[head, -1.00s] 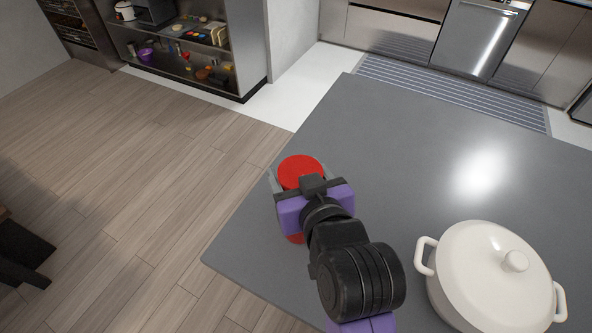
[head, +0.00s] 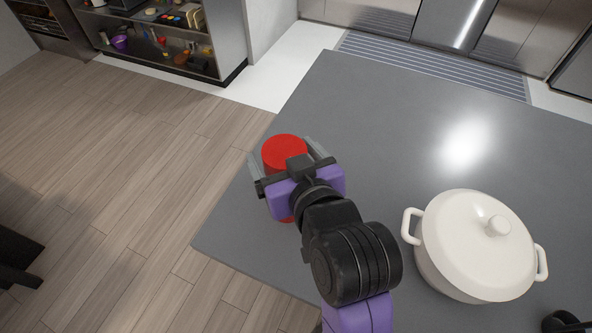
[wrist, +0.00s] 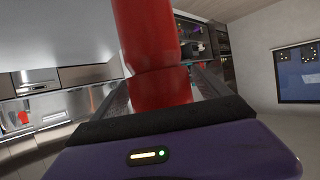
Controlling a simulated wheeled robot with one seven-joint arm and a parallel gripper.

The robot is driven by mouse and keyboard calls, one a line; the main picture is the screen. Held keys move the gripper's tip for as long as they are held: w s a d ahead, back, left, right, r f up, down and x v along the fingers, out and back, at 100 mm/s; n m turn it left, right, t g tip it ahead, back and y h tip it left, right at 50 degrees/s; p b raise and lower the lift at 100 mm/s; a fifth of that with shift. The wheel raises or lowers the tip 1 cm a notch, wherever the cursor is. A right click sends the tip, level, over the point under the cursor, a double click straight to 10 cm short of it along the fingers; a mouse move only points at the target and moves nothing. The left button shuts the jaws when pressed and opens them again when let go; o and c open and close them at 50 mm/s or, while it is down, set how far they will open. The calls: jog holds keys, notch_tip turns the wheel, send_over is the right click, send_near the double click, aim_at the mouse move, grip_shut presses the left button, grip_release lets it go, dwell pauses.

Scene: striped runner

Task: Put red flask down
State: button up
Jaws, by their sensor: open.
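The red flask (head: 284,150) stands on the grey counter near its left edge, partly hidden behind my gripper in the head view. My gripper (head: 287,149) is open, with one finger on each side of the flask and a gap visible beside it. In the wrist view the red flask (wrist: 155,60) rises upright between the spread fingers (wrist: 160,92), its top cut off by the frame edge.
A cream lidded pot (head: 475,250) with two handles stands on the grey counter (head: 400,120) to the right of my arm. The counter's left edge is close to the flask. The far part of the counter is clear. Shelves (head: 160,40) stand across the wooden floor.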

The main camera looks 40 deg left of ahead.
jog(key=v, duration=1)
jog(key=shift+s+d+b, duration=0.15)
jog(key=shift+d+b, duration=0.05)
jog(key=shift+b, duration=0.15)
jog(key=d+f+m+t+h, duration=0.1)
jog(key=d+f+m, duration=0.1)
jog(key=d+f, duration=0.2)
jog(key=d+f+m+t+h, duration=0.2)
jog(key=d+f+m, duration=0.1)
jog(key=d, duration=0.6)
jog(key=s+d+f+m+t+h, duration=0.1)
jog(key=d+f+m+t+h, duration=0.1)
jog(key=d+f, duration=0.4)
jog(key=shift+d+m, duration=0.25)
jog(key=shift+m, duration=0.25)
jog(key=s+d+m+t+h, duration=0.2)
jog(key=s+d+h, duration=0.4)
jog(key=s+d, duration=1)
jog(key=shift+s+m+t+h, duration=0.35)
jog(key=shift+s+m, duration=0.3)
jog(key=shift+m, duration=0.25)
